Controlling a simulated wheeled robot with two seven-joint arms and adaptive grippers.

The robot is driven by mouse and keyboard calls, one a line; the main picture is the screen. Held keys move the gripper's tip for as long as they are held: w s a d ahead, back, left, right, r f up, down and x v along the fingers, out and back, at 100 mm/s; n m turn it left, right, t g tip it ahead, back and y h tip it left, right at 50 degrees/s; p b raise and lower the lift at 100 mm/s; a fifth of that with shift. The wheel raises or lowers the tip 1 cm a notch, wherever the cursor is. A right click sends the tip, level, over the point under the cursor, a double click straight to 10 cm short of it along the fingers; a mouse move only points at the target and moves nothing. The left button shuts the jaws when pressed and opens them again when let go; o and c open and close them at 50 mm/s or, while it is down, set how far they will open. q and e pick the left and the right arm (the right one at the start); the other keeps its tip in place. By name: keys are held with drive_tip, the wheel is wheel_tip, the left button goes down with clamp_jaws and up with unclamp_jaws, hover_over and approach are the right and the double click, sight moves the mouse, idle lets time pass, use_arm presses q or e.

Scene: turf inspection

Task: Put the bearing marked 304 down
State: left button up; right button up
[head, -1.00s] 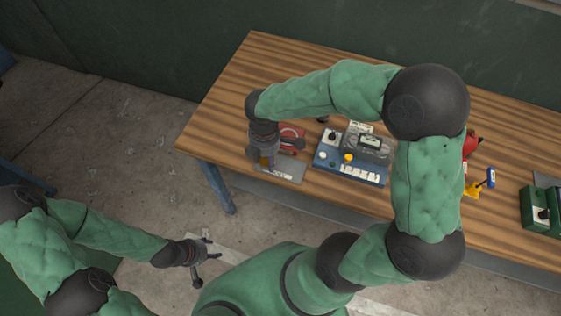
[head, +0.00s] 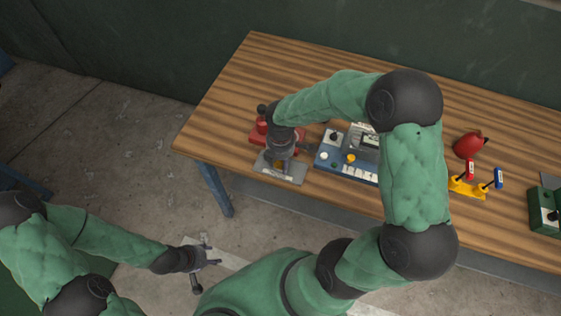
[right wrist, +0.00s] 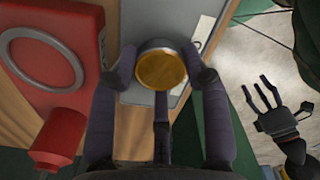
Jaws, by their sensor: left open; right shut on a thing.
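A round bearing (right wrist: 162,68) with a metal rim and a golden face sits between the fingers of my right gripper (right wrist: 165,82) in the right wrist view. No marking on it can be read. My right gripper (head: 280,164) is shut on it, over the grey plate (head: 292,179) at the table's front left. The plate, with a white label, also shows behind the bearing in the right wrist view (right wrist: 145,25); whether they touch I cannot tell. My left gripper (head: 207,256) is open and empty, low in front of the table.
A red device (head: 258,138) with a grey ring (right wrist: 42,58) lies left of the plate. A blue box (head: 345,170) with knobs stands right of it. Further right are a red rounded object (head: 468,143), a yellow stand (head: 466,189) and a green box (head: 541,212). The table's back left (head: 270,70) is clear.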

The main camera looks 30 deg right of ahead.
sight(281, 164)
drive_tip(key=shift+f, duration=0.1)
drive_tip(key=o, duration=1.4)
wheel_tip(281, 164, up, 12)
drive_tip(key=p, duration=0.3)
drive_tip(key=shift+r, duration=0.2)
